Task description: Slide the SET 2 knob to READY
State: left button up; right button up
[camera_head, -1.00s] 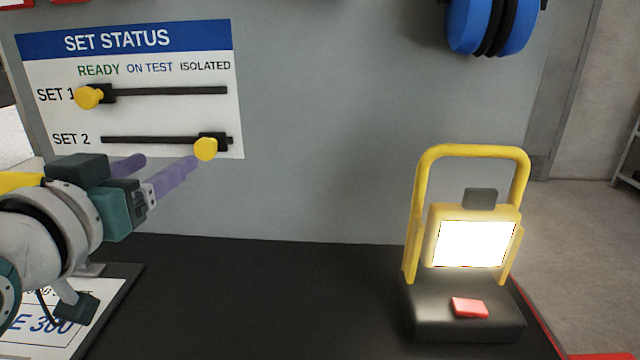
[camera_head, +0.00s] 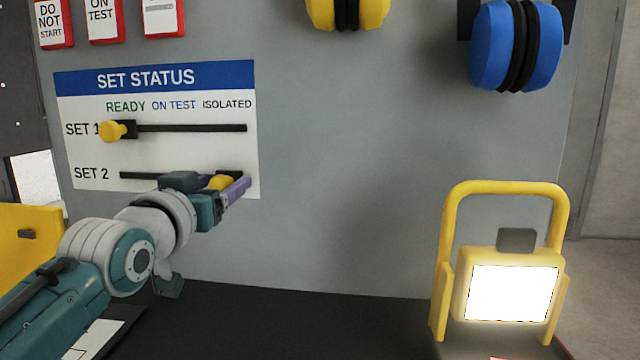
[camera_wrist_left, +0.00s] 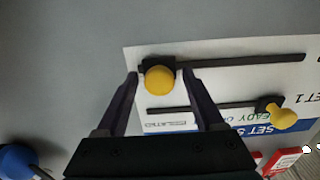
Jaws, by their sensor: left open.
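The SET STATUS board (camera_head: 155,78) is on the grey wall at the left in the head view. The yellow SET 2 knob (camera_head: 220,182) is at the right end of the lower slot, under ISOLATED. My left gripper (camera_head: 226,182) is open at this knob and partly hides it. In the left wrist view the SET 2 knob (camera_wrist_left: 159,80) sits between the two spread fingers of my left gripper (camera_wrist_left: 160,73), with a gap on each side. The yellow SET 1 knob (camera_head: 112,131) is at the left end of the upper slot, under READY. My right gripper is not in view.
A lit yellow work lamp (camera_head: 505,255) stands on the dark surface at the right. Blue ear defenders (camera_head: 490,45) and yellow ones (camera_head: 325,12) hang above. Red-edged tags (camera_head: 103,20) hang at upper left. The wall right of the board is clear.

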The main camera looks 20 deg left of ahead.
pick_arm(q)
jog(key=shift+w, duration=0.1)
grip_shut()
dwell(0.6)
